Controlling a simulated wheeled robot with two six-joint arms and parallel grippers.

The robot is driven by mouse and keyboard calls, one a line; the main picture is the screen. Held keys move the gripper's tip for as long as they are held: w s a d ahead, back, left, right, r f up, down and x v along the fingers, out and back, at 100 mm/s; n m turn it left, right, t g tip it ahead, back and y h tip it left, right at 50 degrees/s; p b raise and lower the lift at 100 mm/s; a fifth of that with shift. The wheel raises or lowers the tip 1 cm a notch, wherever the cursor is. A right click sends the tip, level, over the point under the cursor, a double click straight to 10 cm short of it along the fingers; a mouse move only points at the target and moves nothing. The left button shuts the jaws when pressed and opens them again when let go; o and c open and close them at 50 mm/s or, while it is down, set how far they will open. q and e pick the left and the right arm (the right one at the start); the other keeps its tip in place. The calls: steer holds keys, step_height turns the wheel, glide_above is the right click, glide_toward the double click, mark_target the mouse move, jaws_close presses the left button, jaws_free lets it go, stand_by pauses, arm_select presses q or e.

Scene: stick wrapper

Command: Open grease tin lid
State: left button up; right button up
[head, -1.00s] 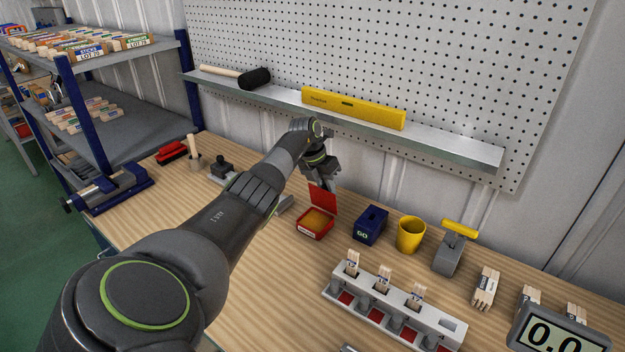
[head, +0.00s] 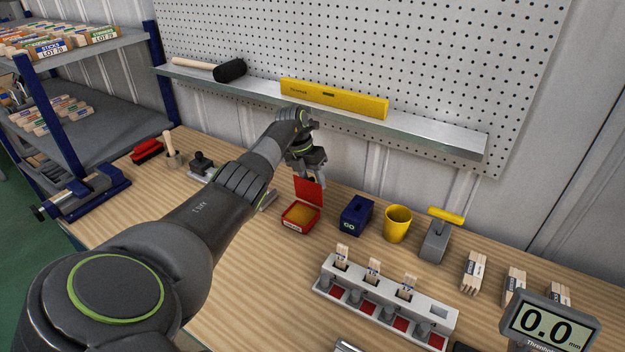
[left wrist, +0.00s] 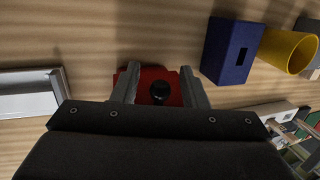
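The red grease tin (head: 300,217) stands on the bench with its yellowish-brown grease showing. Its red lid (head: 308,191) stands up at the back edge of the tin, raised open. My left gripper (head: 319,178) is just behind the lid, partly hidden by it. In the left wrist view the lid (left wrist: 148,77) shows with a black knob (left wrist: 160,92) between the two fingers of my gripper (left wrist: 159,74). The fingers are apart, with gaps on both sides of the knob. My right gripper is not in view.
A blue box (head: 356,216), a yellow cup (head: 397,223) and a grey tool with a yellow handle (head: 437,238) stand right of the tin. A white rack (head: 385,306) holds stick bundles in front. A metal shelf (head: 420,131) runs behind the arm.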

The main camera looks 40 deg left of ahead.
arm_select(q)
steer(key=shift+s+a+r, duration=0.1)
steer(key=shift+a+r, duration=0.05)
steer(key=shift+r, duration=0.45)
steer(key=shift+a+r+b, duration=0.2)
steer(key=shift+r+b, duration=0.15)
steer(key=shift+r, duration=0.25)
steer(key=s+a+b, duration=0.4)
steer(key=s+a, duration=0.2)
steer(key=a, duration=0.4)
steer(key=shift+a+r+b, duration=0.25)
steer(key=shift+r+b, duration=0.05)
steer(key=shift+b, duration=0.05)
steer(key=shift+c, duration=0.3)
